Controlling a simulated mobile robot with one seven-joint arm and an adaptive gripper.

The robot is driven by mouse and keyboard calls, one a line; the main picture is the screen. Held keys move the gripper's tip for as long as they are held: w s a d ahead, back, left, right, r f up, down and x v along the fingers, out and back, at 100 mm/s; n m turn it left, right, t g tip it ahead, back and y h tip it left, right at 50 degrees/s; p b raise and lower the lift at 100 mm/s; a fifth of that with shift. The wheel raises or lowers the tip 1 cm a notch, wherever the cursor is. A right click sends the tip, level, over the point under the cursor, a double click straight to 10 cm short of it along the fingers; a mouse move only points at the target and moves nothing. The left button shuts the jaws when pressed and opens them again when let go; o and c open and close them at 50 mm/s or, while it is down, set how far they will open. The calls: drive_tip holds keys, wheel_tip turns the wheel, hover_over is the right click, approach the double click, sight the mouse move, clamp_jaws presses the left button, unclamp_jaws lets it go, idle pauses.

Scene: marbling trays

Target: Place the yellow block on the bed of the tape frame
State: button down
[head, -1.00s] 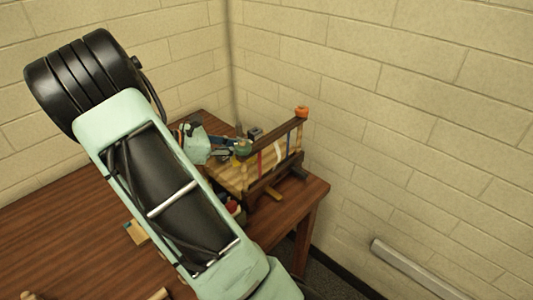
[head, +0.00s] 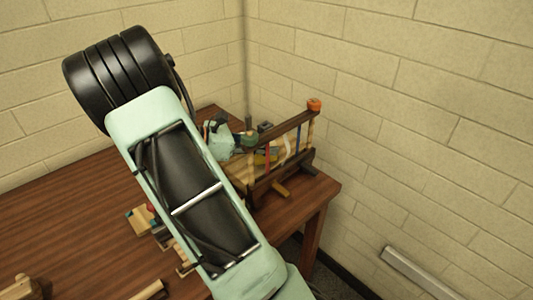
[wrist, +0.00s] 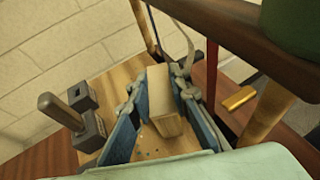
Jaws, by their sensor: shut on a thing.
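My gripper (wrist: 158,90) has its blue fingers closed on both sides of a pale yellow-tan block (wrist: 165,100), which I take as the yellow block. The tape frame (head: 287,136) stands at the table's right end, with dark rails, upright posts and red and white straps. Its light wood bed (wrist: 122,76) lies below and around the held block in the wrist view. Whether the block touches the bed cannot be told. In the head view my gripper (head: 256,152) is small, over the bed behind the rails, partly hidden by them.
A dark grey piece with a handle (wrist: 80,112) sits at the bed's left edge. A dark rail (wrist: 235,35) and a green round part (wrist: 291,25) are close on the right. Small wooden pieces (head: 143,218) lie on the table (head: 80,205). The brick wall stands behind.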

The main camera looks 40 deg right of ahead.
drive_tip(key=shift+f, duration=0.1)
drive_tip(key=c, duration=1.8)
unclamp_jaws()
drive_tip(key=shift+r, duration=0.2)
drive_tip(key=v, duration=1.2)
drive_tip(key=shift+d, duration=0.1)
